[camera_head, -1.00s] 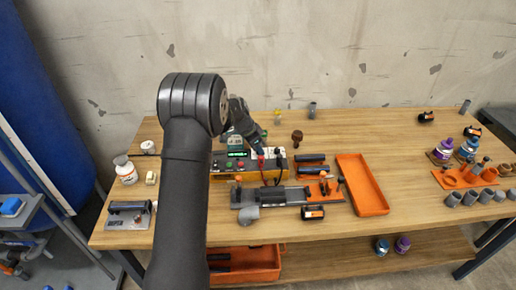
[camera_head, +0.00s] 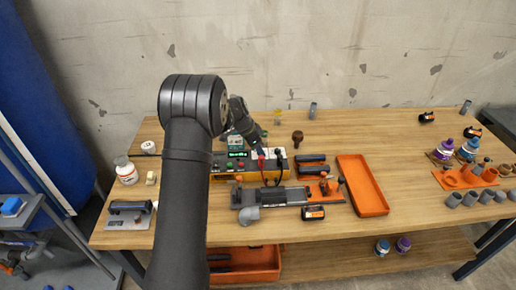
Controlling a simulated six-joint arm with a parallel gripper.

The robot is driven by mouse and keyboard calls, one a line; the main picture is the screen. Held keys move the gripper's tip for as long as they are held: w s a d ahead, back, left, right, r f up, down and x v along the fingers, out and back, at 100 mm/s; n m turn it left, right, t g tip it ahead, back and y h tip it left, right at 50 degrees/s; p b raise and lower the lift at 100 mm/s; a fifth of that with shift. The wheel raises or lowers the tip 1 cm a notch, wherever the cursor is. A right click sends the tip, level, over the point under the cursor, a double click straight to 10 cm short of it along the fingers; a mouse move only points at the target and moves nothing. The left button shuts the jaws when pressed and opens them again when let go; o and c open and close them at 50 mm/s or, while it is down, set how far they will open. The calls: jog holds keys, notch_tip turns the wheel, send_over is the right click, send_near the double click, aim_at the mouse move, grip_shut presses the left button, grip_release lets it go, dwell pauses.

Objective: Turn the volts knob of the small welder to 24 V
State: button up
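The small welder (camera_head: 277,178) is an orange-yellow box with a dark top panel near the middle of the table. A green-lit display (camera_head: 237,154) and small green and red buttons show on its left part; red and black leads are at its right part. My gripper (camera_head: 259,150) points down at the top of the welder, right of the display. The volts knob cannot be made out; the gripper and arm may cover it. The fingers are too small and dark to show whether they are open or touching anything. The display digits are not legible.
In front of the welder lies a grey fixture (camera_head: 272,198) with a grey pipe elbow. An orange tray (camera_head: 363,187) is to the right. A dark brown knob-like part (camera_head: 297,137) stands behind. The right-centre tabletop is clear.

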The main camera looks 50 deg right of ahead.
jog(key=v, duration=1.7)
jog(key=shift+r, duration=0.2)
jog(key=shift+a, duration=0.1)
jog(key=x, duration=1.7)
jog(key=shift+f, duration=0.25)
jog(key=shift+r, duration=0.1)
